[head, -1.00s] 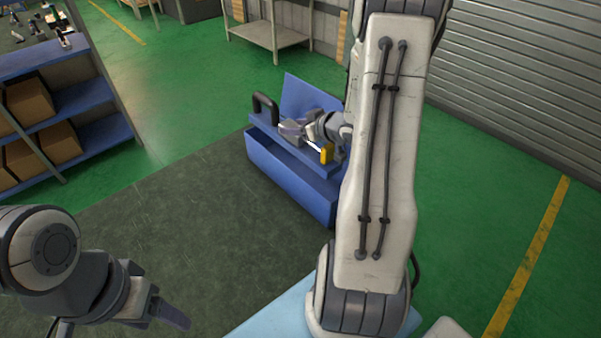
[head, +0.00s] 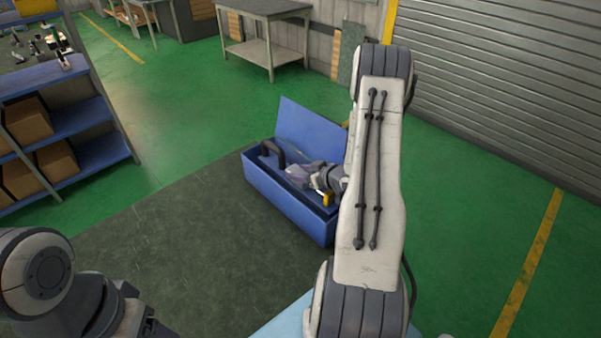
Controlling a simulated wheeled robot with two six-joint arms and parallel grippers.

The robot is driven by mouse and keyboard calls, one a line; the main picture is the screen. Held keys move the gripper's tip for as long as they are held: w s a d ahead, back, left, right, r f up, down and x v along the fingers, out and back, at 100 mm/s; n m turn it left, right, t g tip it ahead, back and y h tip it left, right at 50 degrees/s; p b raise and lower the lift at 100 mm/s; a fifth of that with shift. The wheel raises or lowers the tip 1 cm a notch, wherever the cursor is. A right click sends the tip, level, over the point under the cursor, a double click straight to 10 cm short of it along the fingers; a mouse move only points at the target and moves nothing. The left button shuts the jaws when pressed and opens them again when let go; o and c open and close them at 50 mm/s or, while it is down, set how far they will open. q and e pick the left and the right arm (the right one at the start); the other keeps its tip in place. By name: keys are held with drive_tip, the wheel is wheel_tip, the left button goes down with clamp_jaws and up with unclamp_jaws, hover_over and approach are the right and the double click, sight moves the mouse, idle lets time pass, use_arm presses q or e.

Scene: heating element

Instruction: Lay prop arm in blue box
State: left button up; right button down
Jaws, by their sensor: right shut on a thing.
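The blue box (head: 285,206) stands on the dark floor mat with its lid (head: 308,128) raised at the back. My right gripper (head: 299,174) is inside the box's opening, shut on the prop arm. The prop arm shows only in part: a black curved handle (head: 271,152) at the left and a yellow end (head: 327,198) at the right. It sits low, around the level of the box's rim. My gripper and arm hide its middle, and I cannot tell whether it touches the bottom. My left gripper (head: 155,328) is at the bottom edge, cut off and away from the box.
A blue shelf (head: 85,117) with cardboard boxes stands at the left. A grey workbench (head: 262,42) is behind the blue box, and a roller shutter (head: 500,90) is at the right. The dark mat (head: 165,235) left of the box is clear.

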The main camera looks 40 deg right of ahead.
drive_tip(key=shift+f, duration=0.15)
drive_tip(key=shift+f+b, duration=0.45)
drive_tip(key=shift+f, duration=0.05)
drive_tip(key=shift+f, duration=0.1)
drive_tip(key=shift+c, duration=1.3)
unclamp_jaws()
